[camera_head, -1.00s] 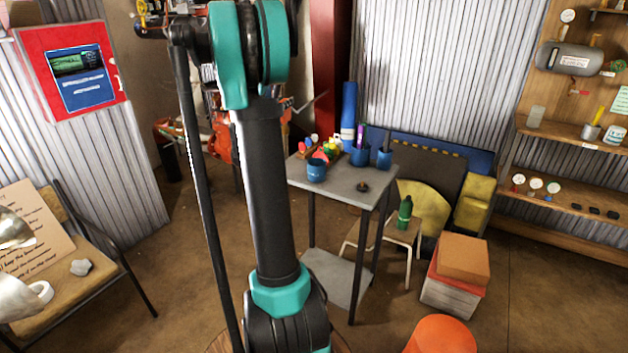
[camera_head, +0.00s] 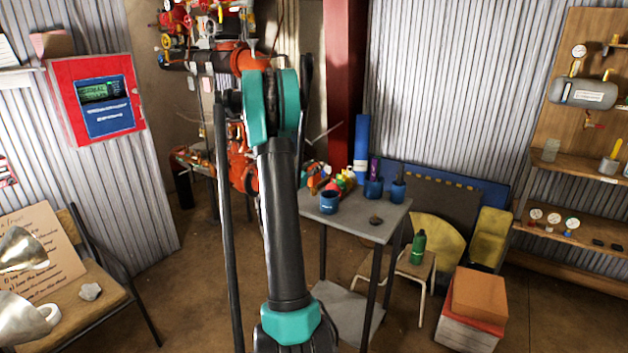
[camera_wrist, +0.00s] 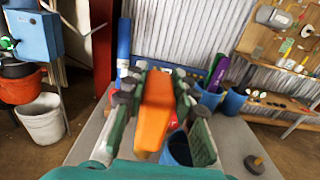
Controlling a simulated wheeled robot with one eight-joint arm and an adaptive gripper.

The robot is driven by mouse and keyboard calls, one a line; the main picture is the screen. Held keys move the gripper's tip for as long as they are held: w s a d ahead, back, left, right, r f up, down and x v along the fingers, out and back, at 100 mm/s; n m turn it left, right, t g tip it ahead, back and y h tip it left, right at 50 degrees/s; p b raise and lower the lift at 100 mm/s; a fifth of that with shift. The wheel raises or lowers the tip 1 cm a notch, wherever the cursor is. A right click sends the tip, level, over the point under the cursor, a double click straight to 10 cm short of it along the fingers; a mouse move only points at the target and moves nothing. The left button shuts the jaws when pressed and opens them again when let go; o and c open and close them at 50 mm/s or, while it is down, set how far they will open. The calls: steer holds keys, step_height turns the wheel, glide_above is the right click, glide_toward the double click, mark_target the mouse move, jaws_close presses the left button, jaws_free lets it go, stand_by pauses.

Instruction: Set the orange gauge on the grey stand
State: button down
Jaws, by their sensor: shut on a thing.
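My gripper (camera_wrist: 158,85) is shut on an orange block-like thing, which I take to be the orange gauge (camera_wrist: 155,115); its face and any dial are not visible. It is held above a grey-topped table (camera_wrist: 235,135), the likely grey stand. I cannot tell the height of the gap. This table also shows in the head view (camera_head: 380,228), with dark legs and a lower shelf.
A blue cup (camera_wrist: 180,150) stands close to the held thing. More blue cups (camera_head: 373,188) and small coloured items crowd the table's back. A small dark round object (camera_head: 376,221) lies near its front right. A stool with a green bottle (camera_head: 418,247) stands to the right.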

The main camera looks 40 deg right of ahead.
mark_target(310, 181)
steer(key=shift+f, duration=2.65)
steer(key=c, duration=1.2)
jaws_free()
